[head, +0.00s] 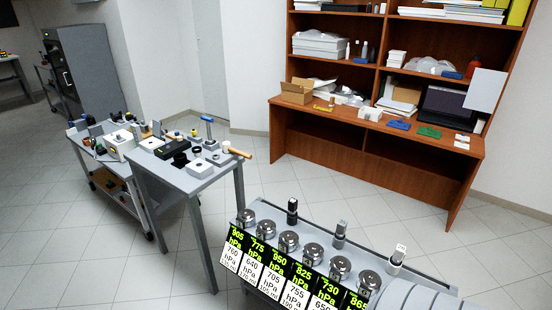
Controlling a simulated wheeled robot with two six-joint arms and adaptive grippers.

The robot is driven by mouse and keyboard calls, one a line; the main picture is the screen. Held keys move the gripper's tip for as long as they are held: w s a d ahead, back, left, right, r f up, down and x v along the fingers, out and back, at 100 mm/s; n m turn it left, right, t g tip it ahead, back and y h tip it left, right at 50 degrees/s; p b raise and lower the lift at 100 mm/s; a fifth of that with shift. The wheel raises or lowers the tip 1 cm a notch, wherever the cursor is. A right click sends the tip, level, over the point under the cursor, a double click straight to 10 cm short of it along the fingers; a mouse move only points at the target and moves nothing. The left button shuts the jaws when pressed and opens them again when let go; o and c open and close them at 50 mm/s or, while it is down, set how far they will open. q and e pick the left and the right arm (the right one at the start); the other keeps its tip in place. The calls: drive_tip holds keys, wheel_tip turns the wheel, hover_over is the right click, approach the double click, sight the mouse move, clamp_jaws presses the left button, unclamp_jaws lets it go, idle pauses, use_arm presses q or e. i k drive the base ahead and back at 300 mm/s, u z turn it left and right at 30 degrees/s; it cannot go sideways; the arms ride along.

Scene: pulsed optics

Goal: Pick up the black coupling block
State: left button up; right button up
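Several small black parts lie on the grey table (205,184) left of centre, among grey metal pieces. One is a flat black block (171,149) near the middle of the tabletop. A smaller black round part (180,160) sits just in front of it, and another dark part (197,150) is to its right. They are too small for me to tell which is the coupling block.
A cart (110,176) crowded with parts stands left of the table. In front is a bench with metal canisters (289,241) and pressure displays (299,277). A wooden shelf desk (400,150) stands behind at right. Tiled floor (235,205) lies open between them.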

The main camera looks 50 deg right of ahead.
sight(292, 204)
drive_tip(key=z, duration=0.45)
drive_tip(key=i, duration=0.85)
drive_tip(key=z, duration=0.75)
